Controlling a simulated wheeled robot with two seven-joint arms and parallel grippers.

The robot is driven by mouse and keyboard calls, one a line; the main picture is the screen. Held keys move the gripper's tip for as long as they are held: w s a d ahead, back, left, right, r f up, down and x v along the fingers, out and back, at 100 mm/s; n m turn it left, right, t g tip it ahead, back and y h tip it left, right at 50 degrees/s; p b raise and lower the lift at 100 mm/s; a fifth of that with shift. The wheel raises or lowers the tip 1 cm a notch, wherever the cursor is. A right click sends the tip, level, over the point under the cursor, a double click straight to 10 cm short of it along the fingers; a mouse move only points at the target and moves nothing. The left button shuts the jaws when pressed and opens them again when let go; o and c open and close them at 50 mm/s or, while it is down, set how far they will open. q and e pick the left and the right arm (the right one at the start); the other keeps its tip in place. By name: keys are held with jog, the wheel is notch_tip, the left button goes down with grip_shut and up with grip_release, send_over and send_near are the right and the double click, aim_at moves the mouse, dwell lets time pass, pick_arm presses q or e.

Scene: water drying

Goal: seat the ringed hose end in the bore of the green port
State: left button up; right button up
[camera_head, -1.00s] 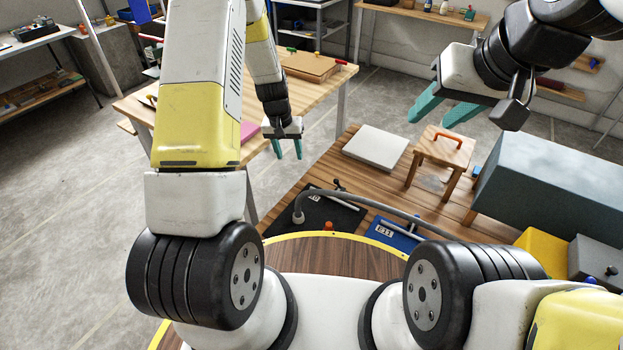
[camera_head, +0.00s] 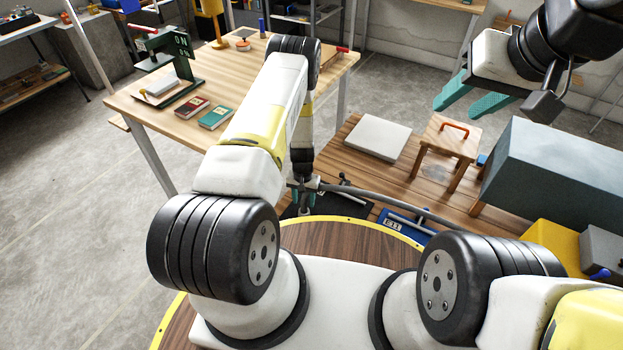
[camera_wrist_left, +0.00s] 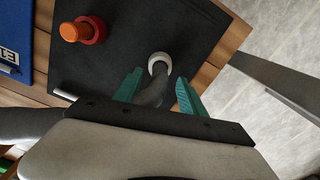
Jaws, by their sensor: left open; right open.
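My left gripper (camera_head: 305,196) is open and pointed down over the grey hose's near end. In the left wrist view, my left gripper (camera_wrist_left: 159,82) has its teal fingers on either side of the grey hose end (camera_wrist_left: 152,94), with gaps. A pale ring (camera_wrist_left: 158,64) shows at the end, over a black mat (camera_wrist_left: 125,35). In the head view, the hose (camera_head: 390,200) runs right from my left gripper. My right gripper (camera_head: 478,97) is open and empty, above the wooden bench. I cannot make out the green port in either view.
A blue tray marked E11 (camera_head: 401,230) lies right of the mat. An orange knob with a red collar (camera_wrist_left: 85,30) stands on the mat. A white slab (camera_head: 371,138), a small wooden stool (camera_head: 449,138) and a large grey box (camera_head: 555,180) occupy the bench.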

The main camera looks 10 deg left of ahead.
pick_arm(q)
notch_tip(320, 180, down, 2)
jog(key=shift+f, duration=0.25)
grip_shut()
